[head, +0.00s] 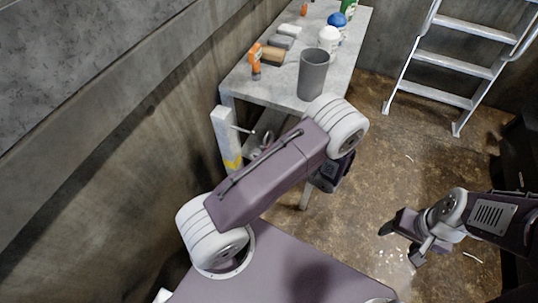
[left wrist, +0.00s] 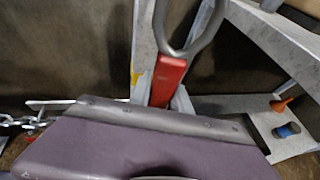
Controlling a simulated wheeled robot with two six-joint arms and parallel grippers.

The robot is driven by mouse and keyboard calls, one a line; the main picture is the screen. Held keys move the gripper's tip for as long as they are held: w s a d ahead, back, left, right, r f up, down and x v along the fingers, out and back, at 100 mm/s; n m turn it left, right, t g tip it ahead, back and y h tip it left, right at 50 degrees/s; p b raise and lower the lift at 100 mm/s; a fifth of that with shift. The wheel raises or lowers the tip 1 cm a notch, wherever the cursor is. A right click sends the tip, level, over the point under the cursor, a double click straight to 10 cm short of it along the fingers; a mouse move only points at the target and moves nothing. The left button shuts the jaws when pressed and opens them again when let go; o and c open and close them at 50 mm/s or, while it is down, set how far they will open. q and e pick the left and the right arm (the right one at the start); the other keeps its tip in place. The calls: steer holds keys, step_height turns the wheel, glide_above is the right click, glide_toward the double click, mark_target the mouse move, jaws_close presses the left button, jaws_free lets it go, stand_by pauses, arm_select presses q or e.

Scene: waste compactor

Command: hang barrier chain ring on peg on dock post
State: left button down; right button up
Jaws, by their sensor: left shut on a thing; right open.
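The dock post (head: 224,130) is pale with a yellow band and stands left of the workbench. A thin peg (head: 241,128) sticks out near its top. A grey metal ring (left wrist: 190,45) with a red tab (left wrist: 168,80) stands up in the left wrist view, in front of the pale post (left wrist: 145,40). My left gripper (left wrist: 167,99) is shut on the red tab. In the head view the ring (head: 268,139) shows just right of the peg, apart from it; my left arm hides the gripper. My right gripper (head: 399,246) is open and empty above the floor.
The workbench (head: 285,92) carries a grey cup (head: 313,75), an orange tool (head: 255,62) and several bottles. Metal chain links (left wrist: 18,122) show at the left wrist view's edge. A ladder (head: 450,60) stands at the right. The concrete wall is close on the left.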

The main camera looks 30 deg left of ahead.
mark_target(237, 147)
arm_select(q)
steer(key=a, duration=0.2)
steer(key=a+b, duration=0.1)
steer(key=a, duration=0.1)
steer(key=s+a+f+b, duration=0.1)
steer(key=a, duration=0.2)
steer(key=shift+f, duration=0.2)
arm_select(e)
steer(key=f, duration=0.2)
steer(key=shift+s+d+f, duration=0.1)
steer(key=shift+d+f, duration=0.2)
steer(key=shift+d, duration=0.1)
arm_select(q)
steer(key=shift+s+a+f, duration=0.1)
steer(key=shift+s, duration=0.05)
